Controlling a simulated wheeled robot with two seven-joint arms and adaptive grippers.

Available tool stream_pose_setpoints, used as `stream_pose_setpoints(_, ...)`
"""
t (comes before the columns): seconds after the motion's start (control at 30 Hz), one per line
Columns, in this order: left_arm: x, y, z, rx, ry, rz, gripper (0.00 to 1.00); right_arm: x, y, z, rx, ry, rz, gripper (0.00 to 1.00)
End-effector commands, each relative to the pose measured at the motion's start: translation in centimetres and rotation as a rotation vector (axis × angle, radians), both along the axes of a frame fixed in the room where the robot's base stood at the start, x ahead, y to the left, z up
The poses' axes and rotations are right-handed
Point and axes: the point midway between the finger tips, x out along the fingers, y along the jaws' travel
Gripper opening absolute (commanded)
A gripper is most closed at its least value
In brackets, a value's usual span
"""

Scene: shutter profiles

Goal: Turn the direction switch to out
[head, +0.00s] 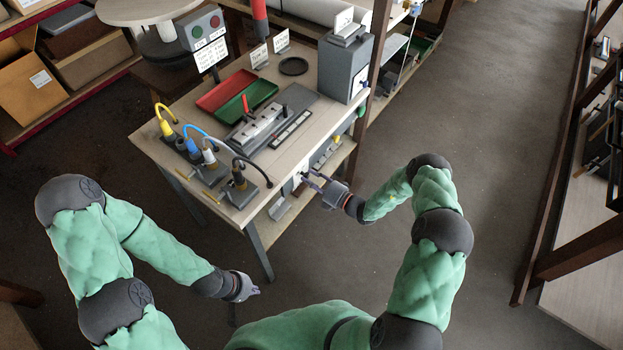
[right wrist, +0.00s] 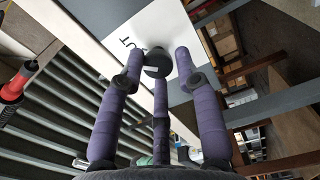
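The direction switch is a dark round knob (right wrist: 158,62) in the right wrist view, on a white plate (right wrist: 133,38). Part of a word ending in "UT" shows on the plate; the knob and fingers hide the rest. My right gripper (right wrist: 160,66) has its purple fingers on both sides of the knob and one below it. I cannot tell whether they touch it. In the head view this gripper (head: 312,180) is at the workbench's front edge and hides the switch. My left gripper (head: 252,290) hangs in front of the bench, away from it; its finger opening is unclear.
The workbench (head: 170,148) carries red (head: 222,92) and green (head: 246,100) trays, a grey box (head: 344,68) and several cabled tools in holders. A red-handled tool (right wrist: 18,82) and grey slats (right wrist: 60,115) show in the right wrist view. The floor (head: 460,100) to the right is clear.

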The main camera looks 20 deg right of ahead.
Motion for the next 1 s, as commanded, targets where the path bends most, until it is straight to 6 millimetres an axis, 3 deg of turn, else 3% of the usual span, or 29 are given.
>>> stream_pose_setpoints(0.47, 0.0, 0.0, 0.0, 0.000, 0.000, 0.000, 0.00, -0.5, -0.4, 0.0, 0.000, 0.001, -0.002, 0.51)
stream_pose_setpoints(1.0, 0.0, 0.0, 0.0, 0.000, 0.000, 0.000, 0.00, -8.0, -6.2, -0.1, 0.001, 0.003, -0.003, 0.51)
